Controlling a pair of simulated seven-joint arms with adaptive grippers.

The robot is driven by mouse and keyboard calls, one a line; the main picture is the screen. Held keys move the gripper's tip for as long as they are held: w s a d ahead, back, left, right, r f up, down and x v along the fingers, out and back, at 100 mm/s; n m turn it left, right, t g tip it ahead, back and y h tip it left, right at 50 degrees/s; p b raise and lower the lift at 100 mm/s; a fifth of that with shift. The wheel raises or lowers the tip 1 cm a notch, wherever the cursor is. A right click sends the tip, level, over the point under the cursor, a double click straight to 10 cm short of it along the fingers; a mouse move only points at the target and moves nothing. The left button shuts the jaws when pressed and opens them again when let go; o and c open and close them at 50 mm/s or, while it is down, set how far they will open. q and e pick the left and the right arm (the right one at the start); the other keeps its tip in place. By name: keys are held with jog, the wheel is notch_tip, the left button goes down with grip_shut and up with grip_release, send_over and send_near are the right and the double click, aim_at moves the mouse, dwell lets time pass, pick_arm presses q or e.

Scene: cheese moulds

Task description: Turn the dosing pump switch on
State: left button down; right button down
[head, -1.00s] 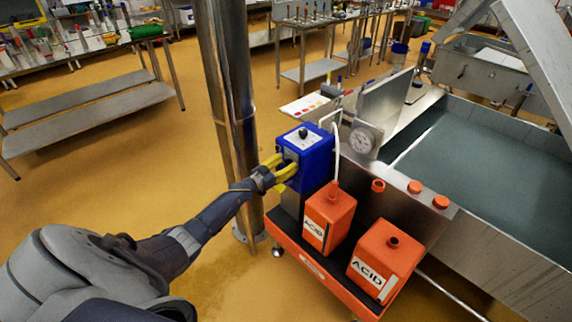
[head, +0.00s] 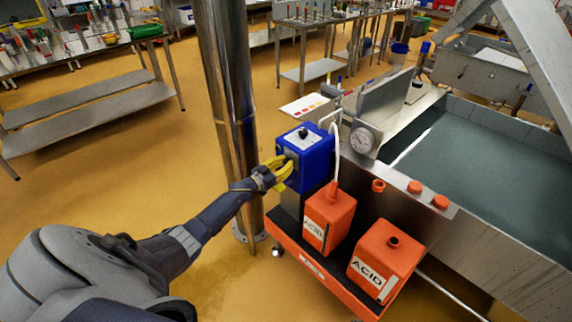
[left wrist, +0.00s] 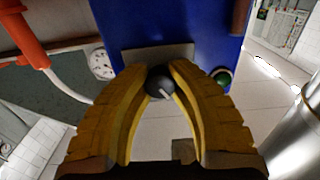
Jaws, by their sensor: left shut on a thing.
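The dosing pump is a blue box (head: 316,163) standing on a red cart, with a black knob (head: 303,132) on its top. My left gripper (head: 284,169) is at the pump's left-hand face in the head view. In the left wrist view the blue pump body (left wrist: 190,25) fills the upper middle. A dark round switch (left wrist: 159,84) with a short white mark sits between the yellow fingertips, and the left gripper (left wrist: 159,80) is shut on it. The mark slants toward the lower right. A green button (left wrist: 222,77) is beside the right finger. My right gripper is not in view.
Two orange acid canisters (head: 329,219) (head: 384,262) stand close to the pump on the red cart (head: 318,271). A steel post (head: 229,120) rises just behind my left forearm. A steel vat (head: 470,175) with a dial gauge (head: 362,140) is at the right.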

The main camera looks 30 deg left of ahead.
pick_arm(q)
jog(key=m, duration=0.5)
jog(key=shift+m, duration=0.4)
jog(key=m, duration=0.5)
jog(key=shift+m, duration=0.4)
dwell(0.4)
jog(key=c, duration=1.1)
grip_release()
jog(key=shift+o, duration=0.2)
jog(key=v, duration=1.2)
